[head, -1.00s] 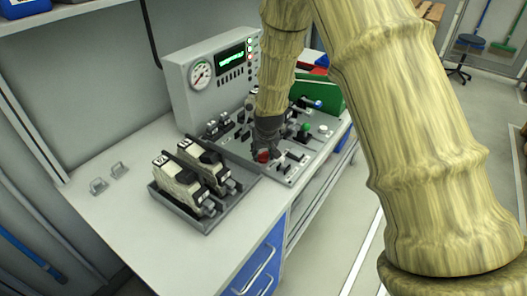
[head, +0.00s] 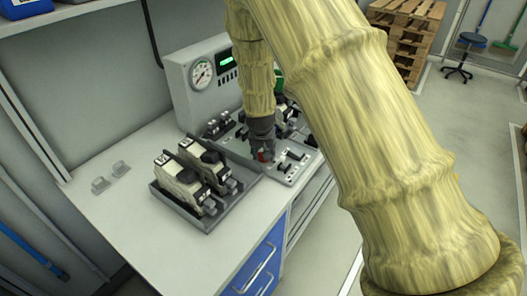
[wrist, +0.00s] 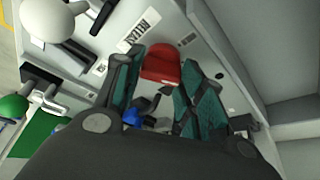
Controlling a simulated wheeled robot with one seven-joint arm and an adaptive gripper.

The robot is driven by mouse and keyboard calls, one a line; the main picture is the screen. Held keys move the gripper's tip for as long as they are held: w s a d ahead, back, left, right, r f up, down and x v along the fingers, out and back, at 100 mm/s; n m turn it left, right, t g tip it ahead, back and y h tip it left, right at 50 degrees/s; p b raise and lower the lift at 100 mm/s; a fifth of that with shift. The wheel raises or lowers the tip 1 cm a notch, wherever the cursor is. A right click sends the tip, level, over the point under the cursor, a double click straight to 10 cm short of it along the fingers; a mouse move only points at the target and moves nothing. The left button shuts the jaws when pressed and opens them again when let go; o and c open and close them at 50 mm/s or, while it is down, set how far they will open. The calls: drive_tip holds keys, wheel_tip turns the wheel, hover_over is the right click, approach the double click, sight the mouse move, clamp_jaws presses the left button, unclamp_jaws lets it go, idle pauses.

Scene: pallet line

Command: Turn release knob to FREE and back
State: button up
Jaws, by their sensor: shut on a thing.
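A red knob (wrist: 161,66) sits between the two fingers of my gripper (wrist: 163,82) in the wrist view. My gripper is shut on it, with a dark green-padded finger on each side. In the head view my gripper (head: 262,150) points down at the front part of the grey control panel (head: 293,171), and a little red of the knob (head: 265,156) shows at the fingertips. A printed label (wrist: 137,32) lies beside the knob in the wrist view; I cannot read it surely. The knob's pointer and setting cannot be told.
A grey tray (head: 207,228) with pale valve blocks stands left of the panel. A gauge (head: 201,73) and a partly hidden green display (head: 228,60) stand behind. A white ball-topped handle (wrist: 47,18) and a green knob (wrist: 12,107) are near my gripper. The bench front is clear.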

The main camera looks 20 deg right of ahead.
drive_tip(key=o, duration=1)
drive_tip(key=shift+r, duration=0.1)
drive_tip(key=v, duration=1.2)
drive_tip(key=shift+s, duration=0.1)
